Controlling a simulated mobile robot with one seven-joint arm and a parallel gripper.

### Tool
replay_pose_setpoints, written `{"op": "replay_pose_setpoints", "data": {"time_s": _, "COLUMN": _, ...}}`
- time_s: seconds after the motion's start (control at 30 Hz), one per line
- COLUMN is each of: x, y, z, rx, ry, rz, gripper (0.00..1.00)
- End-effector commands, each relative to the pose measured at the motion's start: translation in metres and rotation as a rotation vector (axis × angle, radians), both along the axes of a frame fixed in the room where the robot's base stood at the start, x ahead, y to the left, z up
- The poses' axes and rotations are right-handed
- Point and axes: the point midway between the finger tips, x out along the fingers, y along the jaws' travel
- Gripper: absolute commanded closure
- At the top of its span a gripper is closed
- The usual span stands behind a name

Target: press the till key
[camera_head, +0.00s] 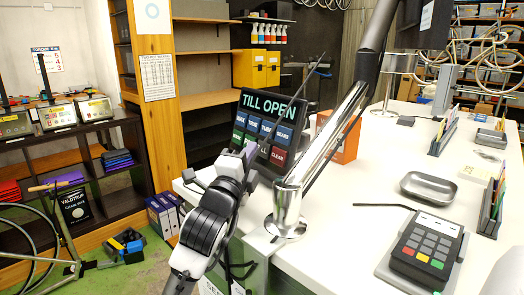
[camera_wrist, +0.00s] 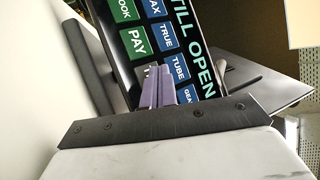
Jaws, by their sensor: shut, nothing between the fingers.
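The till (camera_head: 271,105) is a dark screen reading "TILL OPEN", with blue, green and red keys below the words. It stands on the white counter (camera_head: 330,221). The wrist view shows the till screen (camera_wrist: 207,68) turned, with a green PAY key (camera_wrist: 136,40) and blue TRUE and TUBE keys. My gripper (camera_head: 250,151) is shut and empty in front of the till, hiding part of its lower keys. In the wrist view the fingertips of my gripper (camera_wrist: 158,68) overlap the screen between PAY and TUBE. I cannot tell whether they touch it. A red CLEAR key (camera_head: 278,156) shows right of my gripper.
A shiny metal post (camera_head: 288,205) rises from the counter beside the till. A card terminal (camera_head: 427,249) and a metal tray (camera_head: 428,187) lie to the right. An orange box (camera_head: 344,140) stands behind the post.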

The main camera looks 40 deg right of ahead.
Motion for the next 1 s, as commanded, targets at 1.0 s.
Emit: {"op": "replay_pose_setpoints", "data": {"time_s": 1.0, "x": 0.0, "y": 0.048, "z": 0.014, "rx": -0.001, "ry": -0.001, "rz": 0.0, "gripper": 1.0}}
